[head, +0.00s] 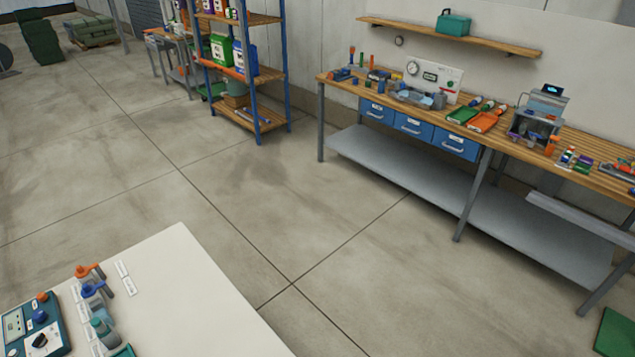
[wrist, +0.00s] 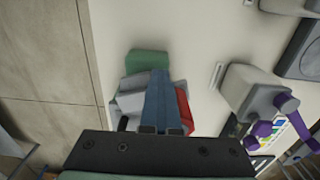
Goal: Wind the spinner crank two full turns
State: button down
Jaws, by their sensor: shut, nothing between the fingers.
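In the wrist view, a grey housing (wrist: 250,90) stands on a pale tabletop at the right. A purple crank arm with knobs (wrist: 264,128) is on its near side; I take this as the spinner crank. My gripper (wrist: 160,76) has its blue fingers shut together and empty, pointing down the middle of the view. It is left of the crank and apart from it. I cannot make out the crank in the head view, and my gripper does not show there.
In the wrist view, a green block (wrist: 147,62), grey pieces and a red piece (wrist: 184,108) lie behind my fingers. The head view shows a pale table (head: 190,290) with coloured handles, a cluttered workbench (head: 545,150), a shelf rack (head: 262,80) and open floor between.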

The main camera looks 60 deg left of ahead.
jog(key=shift+s+a+p, duration=0.3)
jog(key=shift+s+a, duration=0.3)
jog(key=shift+s, duration=0.35)
jog(key=shift+s+a, duration=0.3)
jog(key=shift+a, duration=0.2)
jog(key=shift+s+a, duration=0.25)
jog(key=shift+a, duration=0.2)
jog(key=shift+a, duration=0.15)
jog(key=shift+a+b, duration=0.4)
jog(key=shift+a, duration=0.6)
jog(key=shift+w+a, duration=0.1)
